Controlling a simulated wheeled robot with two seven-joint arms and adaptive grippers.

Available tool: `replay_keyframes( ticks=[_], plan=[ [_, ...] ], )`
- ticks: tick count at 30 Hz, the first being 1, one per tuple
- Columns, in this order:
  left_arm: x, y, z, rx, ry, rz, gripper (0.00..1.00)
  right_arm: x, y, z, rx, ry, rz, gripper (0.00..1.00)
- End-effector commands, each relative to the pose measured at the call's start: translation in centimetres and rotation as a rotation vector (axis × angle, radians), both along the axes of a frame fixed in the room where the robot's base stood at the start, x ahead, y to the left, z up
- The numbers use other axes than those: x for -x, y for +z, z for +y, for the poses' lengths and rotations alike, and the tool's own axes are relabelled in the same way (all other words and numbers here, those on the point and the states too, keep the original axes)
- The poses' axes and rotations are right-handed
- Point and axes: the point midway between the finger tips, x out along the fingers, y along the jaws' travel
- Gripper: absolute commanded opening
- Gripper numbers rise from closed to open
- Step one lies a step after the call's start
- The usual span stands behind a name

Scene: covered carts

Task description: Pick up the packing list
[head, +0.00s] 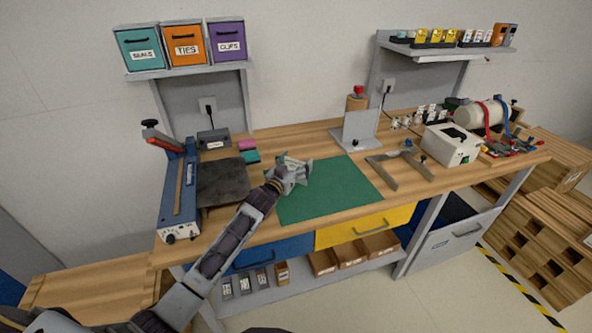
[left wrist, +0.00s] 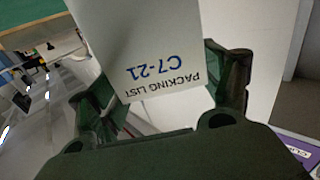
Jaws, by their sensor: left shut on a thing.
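The packing list (left wrist: 150,45) is a white card with dark blue print, "PACKING LIST C7-21", upside down in the left wrist view. My left gripper (left wrist: 168,92) is shut on it, with a finger at either side of the card. In the head view my left gripper (head: 294,171) is over the back left part of the green mat (head: 335,194) on the workbench. The card is too small there to tell clearly from the gripper. My right gripper is not in view.
Left of the mat stand a blue sealing machine (head: 178,195) and a dark plate (head: 222,182). A grey upright stand (head: 357,130) and a grey bracket (head: 397,172) are to the right. Labelled bins (head: 186,45) sit on the shelf above. Most of the mat is clear.

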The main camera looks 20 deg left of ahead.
Motion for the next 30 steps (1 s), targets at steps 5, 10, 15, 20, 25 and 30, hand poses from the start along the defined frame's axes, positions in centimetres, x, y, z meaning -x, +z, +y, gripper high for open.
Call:
replay_keyframes(
  ticks=[5, 10, 15, 20, 25, 30],
  plan=[
    [0.0, 2.9, 0.0, 0.000, -0.001, -0.003, 0.64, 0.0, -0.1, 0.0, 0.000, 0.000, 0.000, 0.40],
    [0.0, 5.1, 0.0, 0.000, 0.000, -0.003, 0.64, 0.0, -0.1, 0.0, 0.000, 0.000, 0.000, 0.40],
    [0.0, 6.2, 0.0, 0.000, 0.000, -0.001, 0.64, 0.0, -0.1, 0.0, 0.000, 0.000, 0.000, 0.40],
    [0.0, 6.5, 0.0, 0.000, 0.000, 0.000, 0.64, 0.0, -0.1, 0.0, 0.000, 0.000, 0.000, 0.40],
    [0.0, 6.4, 0.0, 0.000, 0.000, 0.000, 0.64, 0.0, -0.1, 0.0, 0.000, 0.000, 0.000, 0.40],
    [0.0, 6.4, 0.0, 0.000, 0.000, 0.000, 0.64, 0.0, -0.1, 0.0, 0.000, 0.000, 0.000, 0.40]
  ],
)
